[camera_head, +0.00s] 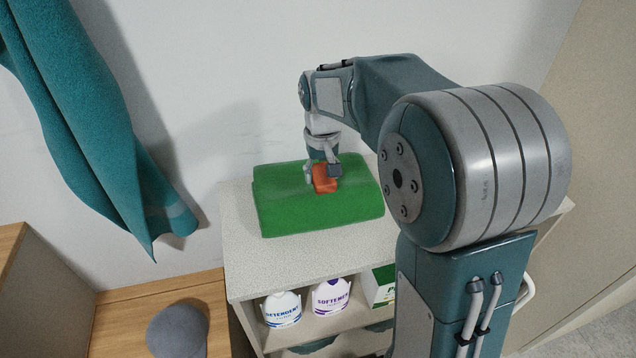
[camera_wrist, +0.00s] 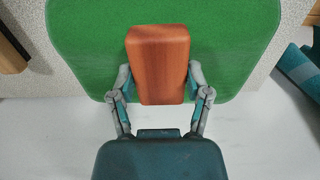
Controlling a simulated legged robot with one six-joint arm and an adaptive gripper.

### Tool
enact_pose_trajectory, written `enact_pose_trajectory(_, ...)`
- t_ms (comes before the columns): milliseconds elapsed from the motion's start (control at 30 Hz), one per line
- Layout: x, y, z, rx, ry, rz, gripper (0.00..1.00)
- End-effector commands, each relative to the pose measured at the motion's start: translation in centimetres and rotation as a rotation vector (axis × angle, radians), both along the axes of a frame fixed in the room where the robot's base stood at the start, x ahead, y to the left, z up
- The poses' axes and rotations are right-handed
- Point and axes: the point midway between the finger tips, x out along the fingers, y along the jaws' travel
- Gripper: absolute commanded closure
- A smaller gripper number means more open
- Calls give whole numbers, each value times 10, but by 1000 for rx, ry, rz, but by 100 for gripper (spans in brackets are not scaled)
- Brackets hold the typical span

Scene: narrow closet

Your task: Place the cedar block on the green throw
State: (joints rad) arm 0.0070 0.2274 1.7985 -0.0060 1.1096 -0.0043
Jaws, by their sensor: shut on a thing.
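The cedar block (camera_head: 324,180) is a reddish-orange block, held between the fingers of my gripper (camera_head: 322,172). In the wrist view the block (camera_wrist: 160,62) sits between both fingertips of my gripper (camera_wrist: 159,82), which are shut on its sides. The green throw (camera_head: 280,205) lies folded on top of a pale shelf unit, and it fills much of the wrist view (camera_wrist: 85,50).
The pale shelf unit (camera_head: 240,265) holds a detergent bottle (camera_head: 282,308), a softener bottle (camera_head: 331,296) and a green-and-white box (camera_head: 380,286) below its top. A teal towel (camera_head: 100,110) hangs on the left. A grey rounded thing (camera_head: 178,331) is on a wooden surface (camera_head: 115,325).

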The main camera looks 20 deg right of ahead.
Motion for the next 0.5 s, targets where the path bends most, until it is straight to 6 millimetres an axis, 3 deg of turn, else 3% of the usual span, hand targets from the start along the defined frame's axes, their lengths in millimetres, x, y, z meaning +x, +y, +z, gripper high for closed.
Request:
enact_pose_trajectory(300, 7, 4, -37, 0, 2, -1, 77)
enact_pose_trajectory(500, 7, 4, -41, 0, -1, 0, 77)
